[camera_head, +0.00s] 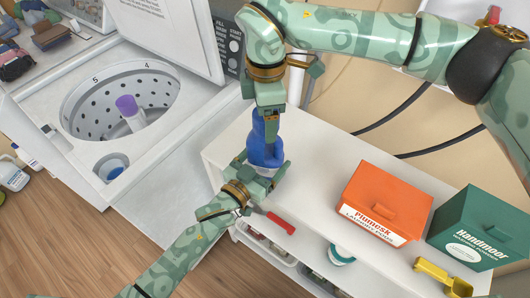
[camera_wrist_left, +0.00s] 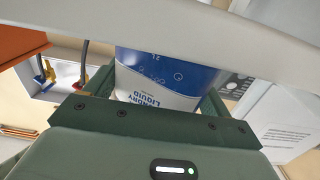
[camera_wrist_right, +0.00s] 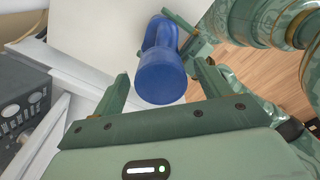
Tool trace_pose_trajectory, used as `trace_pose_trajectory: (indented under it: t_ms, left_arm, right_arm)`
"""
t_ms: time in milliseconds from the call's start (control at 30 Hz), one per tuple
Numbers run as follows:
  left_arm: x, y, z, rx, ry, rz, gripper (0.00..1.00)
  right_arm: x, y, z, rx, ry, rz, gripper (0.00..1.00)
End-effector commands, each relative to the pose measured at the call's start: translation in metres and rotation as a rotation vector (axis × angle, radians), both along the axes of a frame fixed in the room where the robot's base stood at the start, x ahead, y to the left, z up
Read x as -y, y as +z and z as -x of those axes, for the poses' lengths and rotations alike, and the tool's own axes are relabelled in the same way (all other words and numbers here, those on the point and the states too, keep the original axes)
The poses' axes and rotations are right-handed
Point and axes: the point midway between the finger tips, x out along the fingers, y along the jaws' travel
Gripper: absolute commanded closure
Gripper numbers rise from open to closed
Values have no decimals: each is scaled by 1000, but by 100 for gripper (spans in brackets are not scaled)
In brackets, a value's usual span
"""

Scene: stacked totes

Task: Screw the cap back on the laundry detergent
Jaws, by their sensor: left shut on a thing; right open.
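The blue laundry detergent bottle (camera_head: 264,149) stands upright at the left end of the white shelf unit. In the left wrist view its blue body and white "Laundry Liquid" label (camera_wrist_left: 150,95) sit between the fingers. My left gripper (camera_head: 262,168) is shut on the bottle low on its body. A round blue cap (camera_wrist_right: 161,80) shows on the bottle's top in the right wrist view; how tightly it sits cannot be told. My right gripper (camera_head: 271,118) is above the bottle, pointing down, with open fingers to either side of the cap and apart from it.
An orange box (camera_head: 384,201) and a green box (camera_head: 474,228) stand on the shelf unit's top (camera_head: 330,150) to the right. A yellow scoop (camera_head: 441,276) lies in front. The open washer (camera_head: 130,100) is at the left. A red-handled tool (camera_head: 281,223) is near the front edge.

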Motion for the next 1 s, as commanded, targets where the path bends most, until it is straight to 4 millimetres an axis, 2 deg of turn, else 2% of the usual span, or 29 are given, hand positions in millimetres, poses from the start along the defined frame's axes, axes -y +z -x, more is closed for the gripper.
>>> trace_pose_trajectory:
  t_ms: [500,700,1000]
  left_arm:
    - [0,-1,0,-1,1,-2,81]
    - [0,-1,0,-1,1,-2,81]
    - [0,0,0,0,1,-1,81]
  right_arm:
    - [0,97,-1,5,-2,0,24]
    - [0,114,-1,2,-2,0,24]
    - [0,115,-1,1,-2,0,24]
